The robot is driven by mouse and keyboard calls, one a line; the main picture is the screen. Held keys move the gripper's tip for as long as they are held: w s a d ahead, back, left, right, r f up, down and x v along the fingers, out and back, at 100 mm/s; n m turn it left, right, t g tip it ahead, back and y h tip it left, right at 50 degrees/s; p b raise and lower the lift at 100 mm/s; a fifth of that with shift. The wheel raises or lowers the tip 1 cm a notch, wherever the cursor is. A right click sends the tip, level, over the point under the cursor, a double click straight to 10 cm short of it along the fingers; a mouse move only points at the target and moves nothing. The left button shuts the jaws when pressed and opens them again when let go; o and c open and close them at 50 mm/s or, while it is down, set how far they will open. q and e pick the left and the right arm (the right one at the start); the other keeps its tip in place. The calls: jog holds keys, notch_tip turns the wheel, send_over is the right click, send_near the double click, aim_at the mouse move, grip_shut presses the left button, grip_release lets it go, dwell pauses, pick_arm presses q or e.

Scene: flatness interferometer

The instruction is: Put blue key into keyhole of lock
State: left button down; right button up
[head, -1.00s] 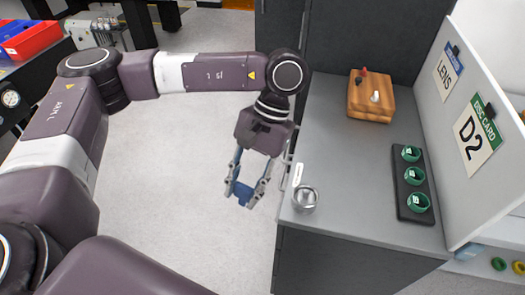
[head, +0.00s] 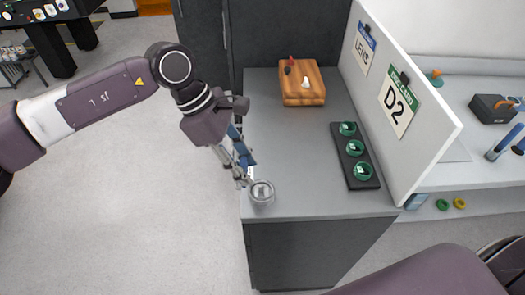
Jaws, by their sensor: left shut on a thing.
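My left gripper (head: 244,172) points down at the front left edge of the grey counter. It is shut on a blue piece (head: 246,157), seen edge-on between the fingers, which looks like the blue key; its shape is mostly hidden. Just right of the fingertips, a small silver round piece (head: 262,193) stands on the counter's front left corner. I cannot tell whether the gripper touches it. No keyhole can be made out, and I cannot tell which thing is the lock. My right gripper is out of view.
A wooden block (head: 303,93) with small pegs stands at the back of the counter (head: 290,150). A white panel (head: 425,150) with LENS and D2 cards borders the counter. Open floor lies left.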

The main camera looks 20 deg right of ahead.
pick_arm(q)
jog(key=d+r+n+t, duration=0.1)
jog(key=d+n, duration=0.1)
jog(key=d, duration=0.2)
notch_tip(320, 180, down, 6)
jog(key=b, duration=0.3)
jog(key=shift+w+d, duration=0.15)
jog(key=shift+w, duration=0.05)
dwell(0.6)
jog(key=shift+f+b, duration=1.3)
jog(key=shift+f, duration=0.05)
dwell(0.4)
jog(key=c, duration=1.4)
grip_release()
jog(key=shift+o, duration=0.2)
